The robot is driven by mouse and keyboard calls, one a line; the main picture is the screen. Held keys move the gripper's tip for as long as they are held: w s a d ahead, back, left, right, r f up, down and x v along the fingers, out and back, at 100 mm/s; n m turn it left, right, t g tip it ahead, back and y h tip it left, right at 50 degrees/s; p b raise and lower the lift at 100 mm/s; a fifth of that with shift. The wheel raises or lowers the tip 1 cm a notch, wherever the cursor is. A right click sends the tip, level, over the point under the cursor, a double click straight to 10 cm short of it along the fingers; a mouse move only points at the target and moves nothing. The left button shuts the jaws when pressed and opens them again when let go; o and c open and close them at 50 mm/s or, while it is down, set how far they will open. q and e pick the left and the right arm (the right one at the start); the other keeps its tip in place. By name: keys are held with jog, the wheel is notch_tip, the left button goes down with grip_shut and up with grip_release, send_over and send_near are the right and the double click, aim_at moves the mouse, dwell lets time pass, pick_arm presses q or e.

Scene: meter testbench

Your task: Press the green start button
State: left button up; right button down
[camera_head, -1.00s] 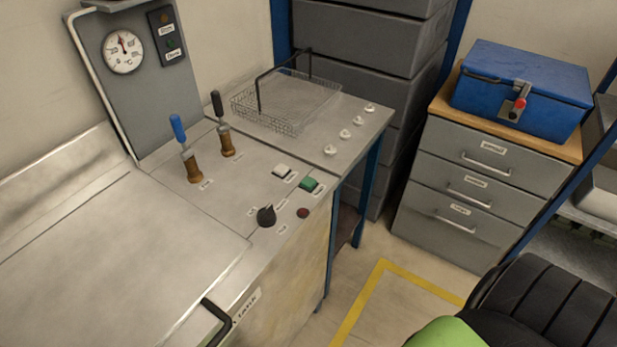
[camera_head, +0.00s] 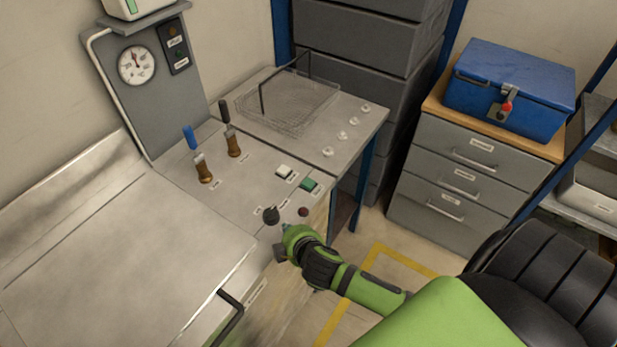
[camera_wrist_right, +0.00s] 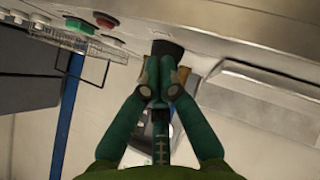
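The green start button (camera_head: 308,184) sits near the front right edge of the steel bench panel, beside a white button (camera_head: 284,171). It also shows at the upper left of the wrist view (camera_wrist_right: 76,24). My right gripper (camera_head: 286,229) is at the bench's front edge, near the black knob (camera_head: 271,215) and nearer the viewer than the green button. In the wrist view its fingertips (camera_wrist_right: 162,72) are together with nothing visible between them, and the black knob (camera_wrist_right: 167,48) shows just beyond them. My left gripper is not in view.
A dark red button (camera_head: 303,211) lies between the knob and the green button. Two brown valves (camera_head: 203,170) with blue and black handles stand behind. A wire basket (camera_head: 290,100) and several white knobs are at the back right. A black handle (camera_head: 229,315) projects at the front.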

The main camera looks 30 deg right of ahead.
jog(key=w+r+n+t, duration=0.1)
jog(key=w+r+n, duration=0.1)
jog(key=w+r+n+t+y, duration=0.1)
jog(key=w+r, duration=0.1)
jog(key=w+r+n+t, duration=0.1)
jog(key=w+r+n, duration=0.1)
jog(key=w, duration=0.1)
jog(key=shift+a+r+n+t+p, duration=0.2)
jog(key=shift+a+n+t+p, duration=0.1)
jog(key=shift+a, duration=0.1)
jog(key=w+a+r+n+y+p, duration=0.15)
jog(key=w+r+n+y, duration=0.4)
jog(key=n, duration=0.75)
jog(key=d+f+n+g+h, duration=0.1)
jog(key=d+n+g, duration=0.4)
jog(key=d+n, duration=0.8)
jog(key=s+d+f, duration=0.1)
jog(key=d, duration=0.3)
jog(key=shift+f+g, duration=0.2)
jog(key=shift+g, duration=0.1)
jog(key=shift+f, duration=0.15)
